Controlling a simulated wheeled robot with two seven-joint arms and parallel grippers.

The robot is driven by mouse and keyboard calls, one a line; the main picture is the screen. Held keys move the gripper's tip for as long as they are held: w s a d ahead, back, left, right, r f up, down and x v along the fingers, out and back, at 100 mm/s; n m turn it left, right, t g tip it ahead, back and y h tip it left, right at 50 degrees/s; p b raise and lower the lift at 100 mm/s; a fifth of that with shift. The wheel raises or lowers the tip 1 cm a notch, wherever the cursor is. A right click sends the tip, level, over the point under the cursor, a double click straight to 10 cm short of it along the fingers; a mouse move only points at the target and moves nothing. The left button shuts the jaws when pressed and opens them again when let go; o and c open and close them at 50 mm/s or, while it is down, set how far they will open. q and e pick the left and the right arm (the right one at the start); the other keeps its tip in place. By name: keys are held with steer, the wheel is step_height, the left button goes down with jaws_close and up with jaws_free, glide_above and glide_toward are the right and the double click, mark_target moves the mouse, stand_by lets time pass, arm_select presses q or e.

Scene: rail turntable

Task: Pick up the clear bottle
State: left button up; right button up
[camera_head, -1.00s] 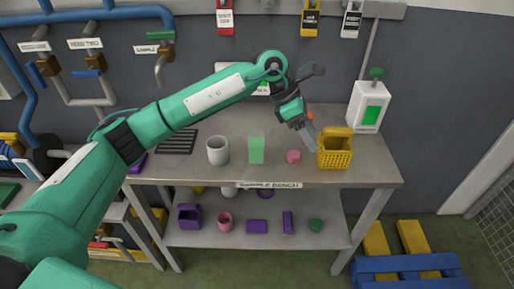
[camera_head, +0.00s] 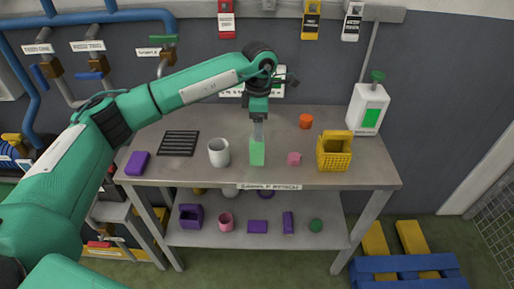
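A pale green, see-through upright container (camera_head: 257,154), which looks like the clear bottle, stands near the front edge of the sample bench (camera_head: 200,178). My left arm reaches in from the left and my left gripper (camera_head: 258,138) points straight down at its top. The grey fingers overlap the container's upper part in the picture. Whether they are closed on it or only around or in front of it cannot be made out. My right gripper is not in view.
A white cup (camera_head: 219,152) stands close left of the container, a small pink piece (camera_head: 294,158) close right. A yellow basket (camera_head: 334,153), a white dispenser (camera_head: 368,108), an orange piece (camera_head: 306,121) and a purple block (camera_head: 137,163) are also on the bench.

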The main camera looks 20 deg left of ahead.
mark_target(257, 148)
arm_select(q)
steer(key=f, duration=0.1)
steer(key=f+p, duration=0.1)
steer(key=f, duration=0.1)
steer(key=f+p, duration=0.1)
steer(key=shift+a+f, duration=0.3)
steer(key=shift+f, duration=0.4)
steer(key=c, duration=1.3)
steer(key=shift+r, duration=0.15)
